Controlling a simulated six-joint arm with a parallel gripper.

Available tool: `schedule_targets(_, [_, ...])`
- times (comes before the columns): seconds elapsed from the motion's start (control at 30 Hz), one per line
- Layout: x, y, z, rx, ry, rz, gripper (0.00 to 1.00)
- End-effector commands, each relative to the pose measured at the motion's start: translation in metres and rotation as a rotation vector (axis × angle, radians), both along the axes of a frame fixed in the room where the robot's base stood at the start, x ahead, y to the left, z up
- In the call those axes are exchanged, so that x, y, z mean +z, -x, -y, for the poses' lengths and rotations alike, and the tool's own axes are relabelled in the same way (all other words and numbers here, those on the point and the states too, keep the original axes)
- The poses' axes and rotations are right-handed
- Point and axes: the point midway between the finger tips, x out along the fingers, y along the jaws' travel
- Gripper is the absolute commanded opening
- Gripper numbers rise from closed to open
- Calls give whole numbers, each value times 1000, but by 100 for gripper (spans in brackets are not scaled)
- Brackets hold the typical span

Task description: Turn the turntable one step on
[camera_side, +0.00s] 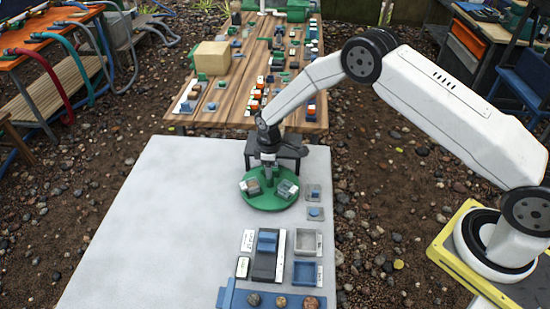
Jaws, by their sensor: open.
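The turntable (262,200) is a round green disc on the grey work table. Two small clear-looking containers sit on it, one at the left (249,188) and one at the right (286,190). A green upright piece (268,178) stands near its middle. My gripper (268,165) points down over the turntable's middle, between the containers, and is open. I cannot tell from this view whether its fingers touch the green piece. The gripper hides part of the turntable's far side.
Right of the turntable are two small plates with blue buttons (315,212). In front lie a dark device with a blue part (268,255), a grey tray (307,242), a blue tray (306,273) and a blue rack (270,298). The table's left side (150,240) is clear. A cluttered wooden table (235,115) stands behind.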

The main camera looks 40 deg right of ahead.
Motion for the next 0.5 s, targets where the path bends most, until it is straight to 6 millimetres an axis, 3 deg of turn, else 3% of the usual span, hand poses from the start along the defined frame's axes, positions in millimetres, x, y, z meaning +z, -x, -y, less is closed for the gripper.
schedule_targets(0.27, [5,0,0,-1,1,1,53])
schedule_targets(0.5, [21,0,0,-1,0,0,53])
